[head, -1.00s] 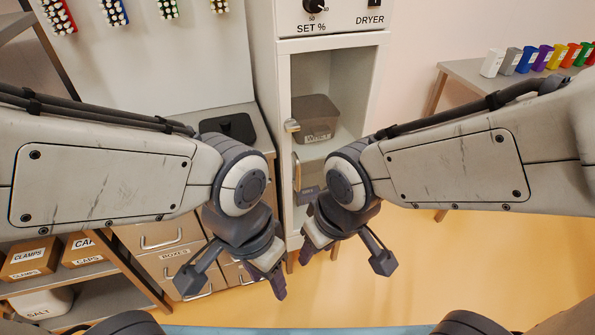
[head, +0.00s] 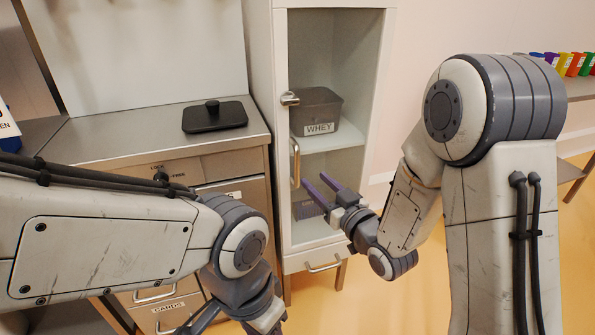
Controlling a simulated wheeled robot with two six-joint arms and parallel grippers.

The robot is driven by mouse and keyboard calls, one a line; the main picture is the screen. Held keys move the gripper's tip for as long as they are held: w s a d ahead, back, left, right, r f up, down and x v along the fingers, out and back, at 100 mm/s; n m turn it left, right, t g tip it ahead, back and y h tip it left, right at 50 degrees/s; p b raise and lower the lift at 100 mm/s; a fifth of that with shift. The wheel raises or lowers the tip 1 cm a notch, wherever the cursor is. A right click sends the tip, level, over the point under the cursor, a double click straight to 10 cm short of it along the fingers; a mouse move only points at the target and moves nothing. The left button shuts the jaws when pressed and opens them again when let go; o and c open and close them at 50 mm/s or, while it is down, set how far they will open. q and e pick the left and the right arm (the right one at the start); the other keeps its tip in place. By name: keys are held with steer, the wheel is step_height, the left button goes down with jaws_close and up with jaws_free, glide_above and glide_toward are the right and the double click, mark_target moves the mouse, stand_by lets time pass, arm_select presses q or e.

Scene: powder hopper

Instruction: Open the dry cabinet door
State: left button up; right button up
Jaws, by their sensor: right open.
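The dry cabinet (head: 263,60) stands upright in the middle, with a glass-fronted door (head: 352,60) that looks shut. Behind the glass a grey bin labelled WHEY (head: 318,110) sits on a shelf, and a darker box (head: 306,208) is lower down. My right gripper (head: 317,189) is open, its purple fingers pointing left toward the handle, a little right of and below it; contact is not visible. My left gripper (head: 268,322) is low in front, its fingers cut off by the bottom edge.
A steel counter (head: 100,125) with drawers stands left of the cabinet, carrying a black lid (head: 214,116). A small drawer handle (head: 323,267) is under the door. Coloured cups (head: 572,64) stand on a right-hand table. Floor right of the cabinet is clear.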

mark_target(299, 163)
steer(key=x, duration=1)
jaws_close()
stand_by(1.2)
